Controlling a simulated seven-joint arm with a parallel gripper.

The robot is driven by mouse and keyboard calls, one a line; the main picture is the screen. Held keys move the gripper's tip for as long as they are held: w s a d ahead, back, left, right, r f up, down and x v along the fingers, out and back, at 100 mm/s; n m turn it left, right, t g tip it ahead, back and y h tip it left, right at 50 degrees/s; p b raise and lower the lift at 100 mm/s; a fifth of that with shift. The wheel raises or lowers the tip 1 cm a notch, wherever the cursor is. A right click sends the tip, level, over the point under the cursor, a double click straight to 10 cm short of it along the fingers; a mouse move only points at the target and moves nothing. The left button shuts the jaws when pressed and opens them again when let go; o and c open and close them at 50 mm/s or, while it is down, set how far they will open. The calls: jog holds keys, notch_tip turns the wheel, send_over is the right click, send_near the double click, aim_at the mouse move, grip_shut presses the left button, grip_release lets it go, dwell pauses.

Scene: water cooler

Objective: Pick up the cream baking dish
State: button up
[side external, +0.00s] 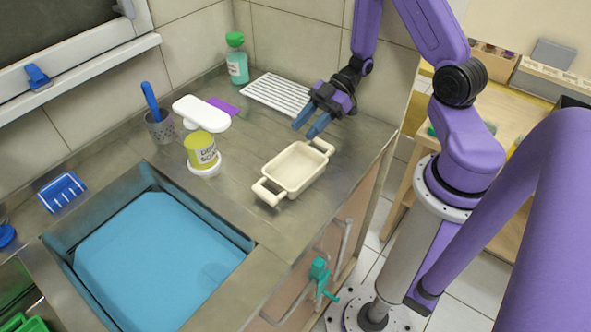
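A cream baking dish (294,169) with a handle at each end sits upright on the steel counter, to the right of the sink. It looks empty. My gripper (308,126) is above the counter near the dish's far handle, up and slightly to the right of the dish's middle. Its two blue fingers are apart with nothing between them. The fingers do not appear to touch the dish.
A yellow-green labelled tub (201,150) and a white object (201,113) stand left of the dish. A white ribbed rack (274,95) and a green-capped bottle (237,60) are behind. The blue sink (155,260) lies front left. The counter's right edge (370,170) is near the dish.

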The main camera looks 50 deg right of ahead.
aim_at(287, 151)
jog(key=shift+a+f, duration=0.15)
jog(key=shift+f, duration=0.45)
jog(key=shift+r+x, duration=0.15)
jog(key=shift+x, duration=1.65)
jog(key=shift+r+x, duration=0.1)
jog(key=shift+x, duration=1.65)
jog(key=shift+w+a, duration=0.1)
jog(key=shift+a, duration=0.05)
grip_shut()
